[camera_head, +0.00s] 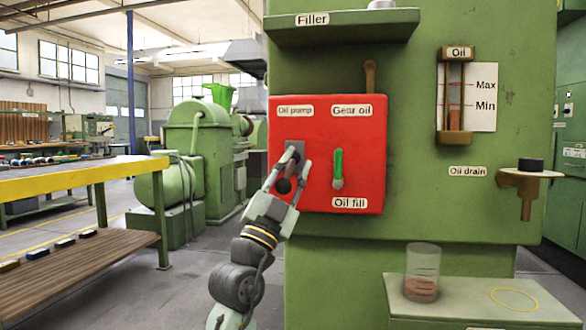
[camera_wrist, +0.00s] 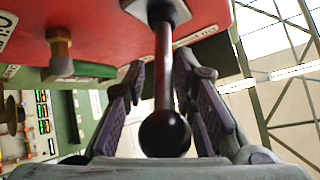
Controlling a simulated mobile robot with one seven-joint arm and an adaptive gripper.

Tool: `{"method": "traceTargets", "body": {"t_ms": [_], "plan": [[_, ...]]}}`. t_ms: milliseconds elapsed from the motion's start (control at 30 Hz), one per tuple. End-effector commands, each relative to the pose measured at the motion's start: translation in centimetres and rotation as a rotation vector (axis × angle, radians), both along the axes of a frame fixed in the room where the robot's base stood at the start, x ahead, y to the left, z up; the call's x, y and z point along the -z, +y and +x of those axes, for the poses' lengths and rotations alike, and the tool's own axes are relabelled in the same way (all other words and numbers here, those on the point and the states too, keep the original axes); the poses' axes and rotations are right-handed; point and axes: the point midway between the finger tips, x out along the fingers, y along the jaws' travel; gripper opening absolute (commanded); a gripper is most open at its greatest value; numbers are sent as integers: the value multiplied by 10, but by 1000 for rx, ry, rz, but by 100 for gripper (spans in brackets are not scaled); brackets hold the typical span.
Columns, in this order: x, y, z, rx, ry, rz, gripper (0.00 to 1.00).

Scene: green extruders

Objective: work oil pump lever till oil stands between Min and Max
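The oil pump lever (camera_head: 288,170) is on the left of the red panel (camera_head: 330,195), under the "Oil pump" label. In the wrist view its rod ends in a black ball knob (camera_wrist: 165,134). My gripper (camera_head: 288,168) is open at the lever, with one finger on each side of the knob (camera_wrist: 165,100). Gaps show between the fingers and the rod; I cannot tell whether either finger touches the knob. The oil gauge (camera_head: 454,92) is at upper right, with red Max and Min lines. Brownish oil shows low in its tube, its top around or slightly below Min.
A green-handled valve (camera_head: 338,168) sits right of the lever, between "Gear oil" and "Oil fill". A filler shelf (camera_head: 345,28) juts out above. A yellow-edged workbench (camera_head: 80,180) stands left.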

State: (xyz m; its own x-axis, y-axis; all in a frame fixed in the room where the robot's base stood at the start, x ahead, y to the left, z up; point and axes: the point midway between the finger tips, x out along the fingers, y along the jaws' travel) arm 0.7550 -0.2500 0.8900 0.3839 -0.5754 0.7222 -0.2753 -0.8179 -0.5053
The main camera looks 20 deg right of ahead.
Motion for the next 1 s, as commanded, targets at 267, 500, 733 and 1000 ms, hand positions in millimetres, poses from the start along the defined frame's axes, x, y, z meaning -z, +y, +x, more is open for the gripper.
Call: {"method": "traceTargets", "body": {"t_ms": [267, 500, 733, 1000], "plan": [[-1, 1, 0, -2, -1, -1, 32], [10, 10, -5, -3, 0, 0, 32], [8, 53, -32, -9, -4, -4, 32], [7, 99, -61, -13, -4, -8, 32]]}}
